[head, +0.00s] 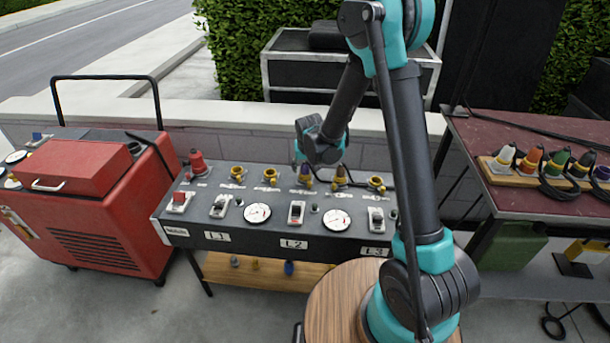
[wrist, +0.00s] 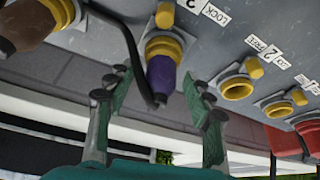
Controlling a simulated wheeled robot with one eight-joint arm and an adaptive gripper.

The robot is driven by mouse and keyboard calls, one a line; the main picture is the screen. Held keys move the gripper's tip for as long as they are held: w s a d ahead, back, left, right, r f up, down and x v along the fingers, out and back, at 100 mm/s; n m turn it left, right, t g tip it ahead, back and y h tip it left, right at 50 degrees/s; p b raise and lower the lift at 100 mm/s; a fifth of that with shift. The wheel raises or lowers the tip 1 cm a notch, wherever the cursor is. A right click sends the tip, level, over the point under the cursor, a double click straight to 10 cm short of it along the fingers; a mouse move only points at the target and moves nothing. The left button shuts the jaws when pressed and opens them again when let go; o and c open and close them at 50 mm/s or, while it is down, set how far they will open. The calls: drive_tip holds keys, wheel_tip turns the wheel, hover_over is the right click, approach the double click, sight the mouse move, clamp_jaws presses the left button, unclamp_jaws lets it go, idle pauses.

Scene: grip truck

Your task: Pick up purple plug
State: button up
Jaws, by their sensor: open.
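A purple plug (wrist: 161,76) sits in a yellow-ringed socket on the grey panel (wrist: 215,45) in the wrist view. In the head view the purple plug (head: 305,171) is in the panel's back row, partly hidden by my gripper (head: 308,158). In the wrist view my gripper (wrist: 158,88) is open, with one finger on each side of the plug and visible gaps between. A black cable or hook runs down beside the plug's left. A brown plug (wrist: 28,22) sits in the socket at the left.
Empty yellow sockets (wrist: 237,88) lie right of the plug, with a red part (wrist: 285,138) beyond. In the head view a red generator (head: 95,200) stands left, and a table (head: 490,130) with several coloured plugs stands right. A low wall runs behind the panel.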

clamp_jaws()
idle(0.3)
